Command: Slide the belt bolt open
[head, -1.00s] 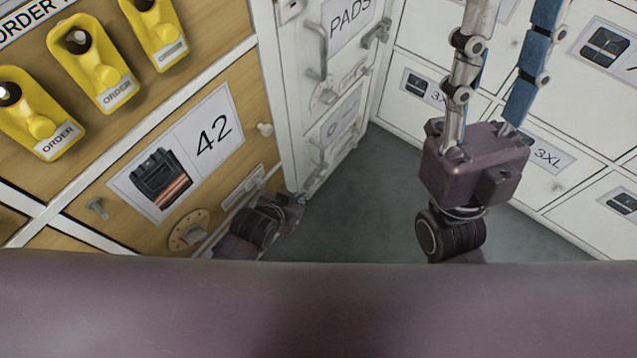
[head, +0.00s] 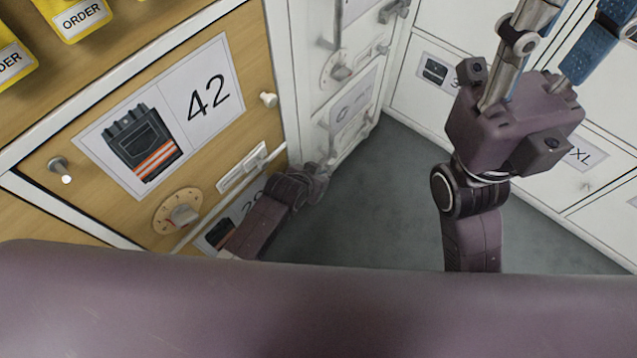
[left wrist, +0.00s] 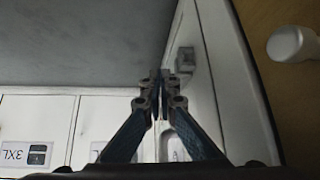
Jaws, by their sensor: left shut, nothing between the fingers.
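The lower white door bears a label with a ring-like picture (head: 350,101); I cannot read its word. A small grey fitting (head: 367,119) sits at that door's right edge, and a grey block (left wrist: 186,60) shows on the white panel in the left wrist view. I cannot tell whether either is the belt bolt. My left gripper (head: 319,173) is low beside the white doors, right of the wooden panel. Its fingers (left wrist: 159,88) are together and empty in the left wrist view. My right gripper (head: 562,35) has spread fingers; the top edge cuts off their tips.
The wooden 42 panel (head: 230,130) at left has a round knob (head: 268,99), another knob (head: 57,165) and a dial (head: 180,213). White drawers (head: 415,110) stand at right. Grey floor (head: 370,210) is free between. A near knob (left wrist: 286,43) shows beside my left fingers.

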